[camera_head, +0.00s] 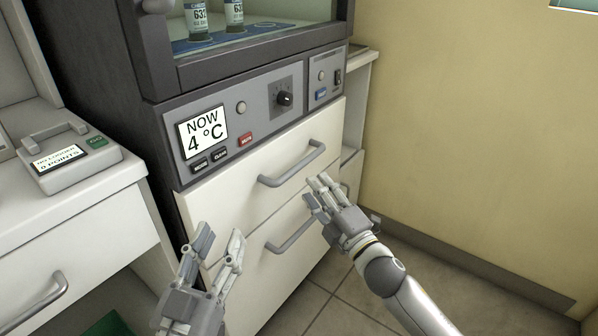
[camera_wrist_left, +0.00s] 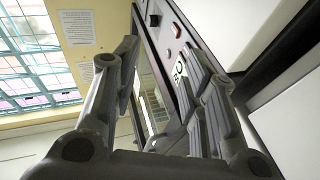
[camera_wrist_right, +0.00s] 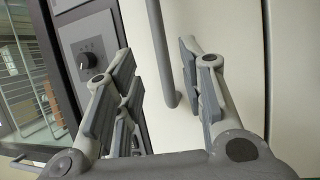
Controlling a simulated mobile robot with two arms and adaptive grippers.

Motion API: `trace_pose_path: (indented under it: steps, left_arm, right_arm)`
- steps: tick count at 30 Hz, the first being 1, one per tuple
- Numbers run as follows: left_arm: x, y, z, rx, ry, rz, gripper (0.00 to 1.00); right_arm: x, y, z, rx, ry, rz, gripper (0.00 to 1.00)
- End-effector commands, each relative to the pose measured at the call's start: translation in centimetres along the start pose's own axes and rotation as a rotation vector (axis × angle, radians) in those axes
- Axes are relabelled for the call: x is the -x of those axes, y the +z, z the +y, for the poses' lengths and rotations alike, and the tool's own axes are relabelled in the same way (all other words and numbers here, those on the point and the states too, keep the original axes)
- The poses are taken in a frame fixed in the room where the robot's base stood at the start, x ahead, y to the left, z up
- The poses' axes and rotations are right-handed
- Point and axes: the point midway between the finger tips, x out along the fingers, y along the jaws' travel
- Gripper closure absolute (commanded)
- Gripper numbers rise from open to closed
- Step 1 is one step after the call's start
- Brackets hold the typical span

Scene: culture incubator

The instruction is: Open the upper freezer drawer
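The upper freezer drawer (camera_head: 225,200) is a cream front right under the control panel, and it looks shut. Its grey bar handle (camera_head: 292,170) runs across the front. The handle also shows in the right wrist view (camera_wrist_right: 160,45), where it appears between the two finger sides. My right gripper (camera_head: 318,186) is open and empty, just below the right end of that handle; I cannot tell whether it touches it. My left gripper (camera_head: 220,243) is open and empty, in front of the left part of the drawers, away from both handles.
The control panel (camera_head: 258,118) has a 4 °C display and a dial. A white counter (camera_head: 75,200) with a device (camera_head: 72,160) stands at the left. A yellow wall (camera_head: 480,130) closes the right side; tiled floor lies below.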

Motion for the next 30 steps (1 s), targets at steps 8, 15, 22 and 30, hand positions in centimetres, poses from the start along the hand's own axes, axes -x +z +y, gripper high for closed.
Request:
trace_pose_path:
  steps: [8,15,22,30]
  left_arm:
    - [0.3,-3.7,0.5,0.008,0.011,0.219,0.6]
    - [1.4,-6.8,0.8,0.016,0.018,0.398,0.6]
    - [2.2,-8.4,1.0,0.021,0.022,0.493,0.6]
    - [2.3,-8.7,1.0,0.022,0.023,0.51,0.6]
  right_arm:
    - [-4.5,0.0,-0.2,-0.001,0.0,0.0,0.63]
    - [-7.4,0.0,-0.2,-0.003,-0.001,0.0,0.63]
    - [-8.8,0.0,-0.1,-0.003,-0.001,-0.001,0.63]
    - [-9.0,0.0,-0.1,-0.003,-0.001,-0.001,0.63]
